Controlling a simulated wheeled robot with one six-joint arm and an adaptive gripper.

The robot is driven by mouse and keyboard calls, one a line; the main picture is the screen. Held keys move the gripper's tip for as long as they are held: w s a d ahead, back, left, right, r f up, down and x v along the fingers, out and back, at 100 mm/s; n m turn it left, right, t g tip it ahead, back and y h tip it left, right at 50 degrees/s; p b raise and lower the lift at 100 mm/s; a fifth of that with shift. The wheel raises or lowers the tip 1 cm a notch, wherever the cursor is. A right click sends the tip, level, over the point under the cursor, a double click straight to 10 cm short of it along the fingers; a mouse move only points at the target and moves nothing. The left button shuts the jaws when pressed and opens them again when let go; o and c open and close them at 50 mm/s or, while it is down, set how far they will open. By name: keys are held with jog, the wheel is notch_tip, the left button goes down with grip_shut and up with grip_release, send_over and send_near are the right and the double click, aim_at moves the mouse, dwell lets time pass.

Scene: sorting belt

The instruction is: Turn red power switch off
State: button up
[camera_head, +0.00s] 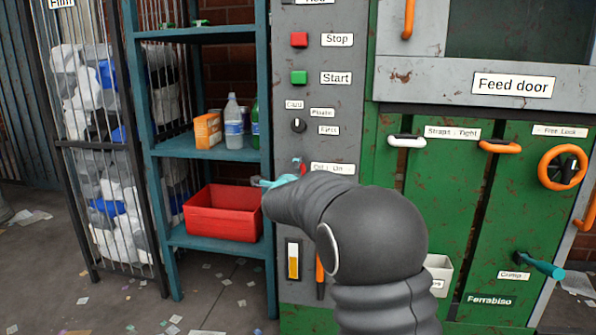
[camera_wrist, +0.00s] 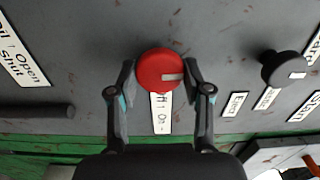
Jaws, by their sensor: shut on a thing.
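The red power switch (camera_wrist: 160,64) is a round red knob with a pale pointer mark, on the grey control panel. In the wrist view the mark lies toward its right side. My gripper (camera_wrist: 160,76) has one finger on each side of the knob, shut on it. The Off/On label (camera_wrist: 160,115) is partly hidden by the knob. In the head view the label (camera_head: 332,168) shows beside my gripper (camera_head: 279,181), and only a small red part of the switch (camera_head: 298,162) shows; my arm covers the area below.
A black selector knob (camera_wrist: 282,69) is close by on the panel. Red Stop (camera_head: 299,39) and green Start (camera_head: 299,77) buttons are above. A blue shelf (camera_head: 204,153) with a red bin (camera_head: 222,222) stands left.

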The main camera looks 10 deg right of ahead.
dwell(0.3)
jog(key=o, duration=1.1)
jog(key=shift+a, duration=0.1)
jog(key=shift+o, duration=0.2)
jog(key=v, duration=1.2)
